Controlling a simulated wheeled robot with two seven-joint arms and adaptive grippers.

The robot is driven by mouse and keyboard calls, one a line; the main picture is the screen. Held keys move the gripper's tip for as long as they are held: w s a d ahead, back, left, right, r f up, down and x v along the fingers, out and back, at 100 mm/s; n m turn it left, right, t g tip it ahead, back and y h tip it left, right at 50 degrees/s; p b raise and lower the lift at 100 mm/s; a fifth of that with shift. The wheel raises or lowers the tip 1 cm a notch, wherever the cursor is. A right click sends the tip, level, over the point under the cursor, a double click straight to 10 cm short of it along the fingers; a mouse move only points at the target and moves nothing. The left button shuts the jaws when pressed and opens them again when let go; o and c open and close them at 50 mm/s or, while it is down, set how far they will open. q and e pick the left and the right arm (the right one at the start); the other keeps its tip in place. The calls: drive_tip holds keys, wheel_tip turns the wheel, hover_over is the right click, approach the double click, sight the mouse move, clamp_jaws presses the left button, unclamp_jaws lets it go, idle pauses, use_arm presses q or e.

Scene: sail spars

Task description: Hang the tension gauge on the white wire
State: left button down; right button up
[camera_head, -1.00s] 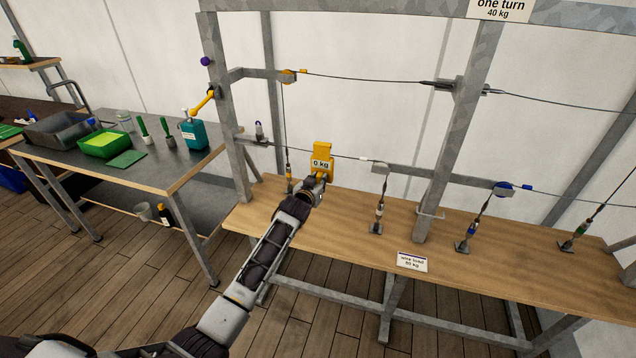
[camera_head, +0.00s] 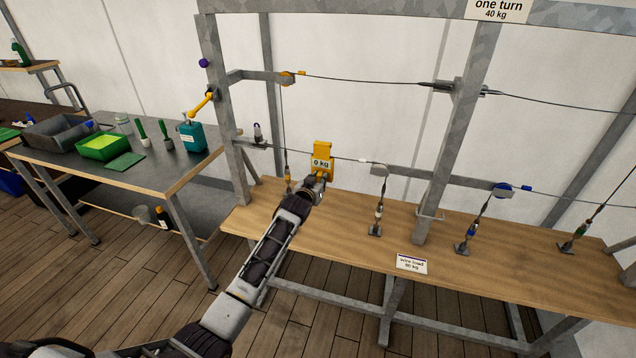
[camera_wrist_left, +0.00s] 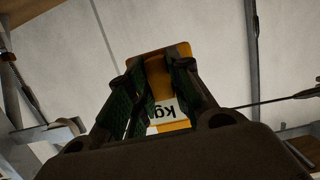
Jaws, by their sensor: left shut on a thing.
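The yellow tension gauge (camera_head: 322,150) shows "0 kg" on its display and stands upright above the wooden bench. My left gripper (camera_head: 316,181) is shut on the gauge from below. In the left wrist view, the gauge (camera_wrist_left: 180,54) sits between the two dark fingers (camera_wrist_left: 158,88), with part of its "kg" label showing. A wire with a white marker (camera_head: 363,160) runs across the frame at the gauge's height and passes by it in the head view. I cannot tell whether the gauge touches this wire. My right gripper is not in view.
The upper wire (camera_head: 370,80) runs above the gauge. A steel post (camera_head: 455,130) and a fitting (camera_head: 379,205) stand to the right. The wooden bench (camera_head: 340,222) is mostly clear.

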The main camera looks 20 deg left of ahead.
use_arm(q)
drive_tip(key=shift+f+b, duration=0.75)
drive_tip(key=shift+f, duration=0.65)
idle(1.6)
drive_tip(key=c, duration=1.3)
unclamp_jaws()
drive_tip(key=shift+o, duration=0.5)
drive_tip(key=shift+f, duration=0.1)
drive_tip(key=p+v, duration=0.6)
drive_tip(key=v, duration=0.2)
